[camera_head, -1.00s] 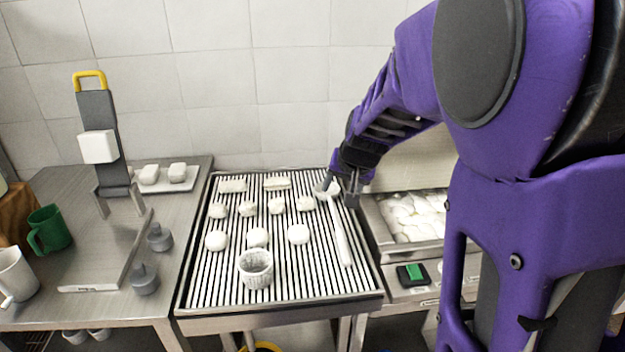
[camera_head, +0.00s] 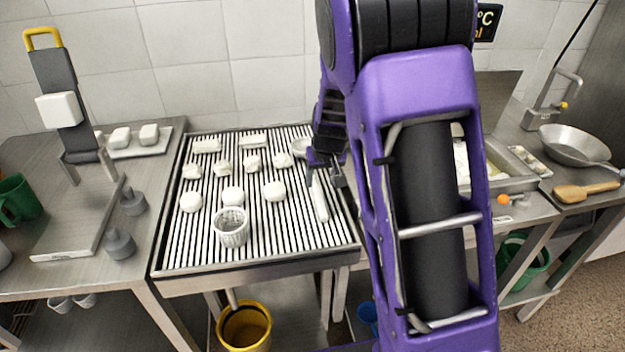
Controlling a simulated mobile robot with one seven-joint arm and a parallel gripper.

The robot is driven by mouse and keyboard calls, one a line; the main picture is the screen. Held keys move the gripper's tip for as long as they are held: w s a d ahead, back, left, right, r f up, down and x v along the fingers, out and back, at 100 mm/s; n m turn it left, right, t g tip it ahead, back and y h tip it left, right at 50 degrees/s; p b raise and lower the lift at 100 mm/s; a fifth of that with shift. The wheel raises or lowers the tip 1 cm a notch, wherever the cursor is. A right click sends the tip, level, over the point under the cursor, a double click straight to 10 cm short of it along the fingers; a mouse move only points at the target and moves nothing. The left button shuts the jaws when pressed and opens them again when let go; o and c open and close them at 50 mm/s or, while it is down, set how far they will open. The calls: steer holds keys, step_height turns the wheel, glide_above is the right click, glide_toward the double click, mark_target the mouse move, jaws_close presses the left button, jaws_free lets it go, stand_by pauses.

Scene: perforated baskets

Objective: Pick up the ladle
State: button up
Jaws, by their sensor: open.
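The ladle (camera_head: 319,203) lies on the ribbed metal grill rack, near its right side. Its pale handle points toward the front, and its rounded bowl end is at the back, partly hidden by my arm. My gripper (camera_head: 325,183) is open, with its dark fingers pointing down over the upper part of the handle. I cannot tell whether the fingers touch the handle or straddle it.
Several white dough pieces (camera_head: 232,196) and a white perforated basket (camera_head: 231,228) stand on the rack (camera_head: 270,255). A steel tray of white pieces is right, partly behind my arm. A pan (camera_head: 570,146) and wooden spatula (camera_head: 587,191) lie farther right.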

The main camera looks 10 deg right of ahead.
mark_target(318, 191)
steer(key=x, duration=0.5)
steer(key=shift+s+a+f, duration=0.1)
steer(key=shift+a+f, duration=0.15)
steer(key=shift+f, duration=0.15)
jaws_close()
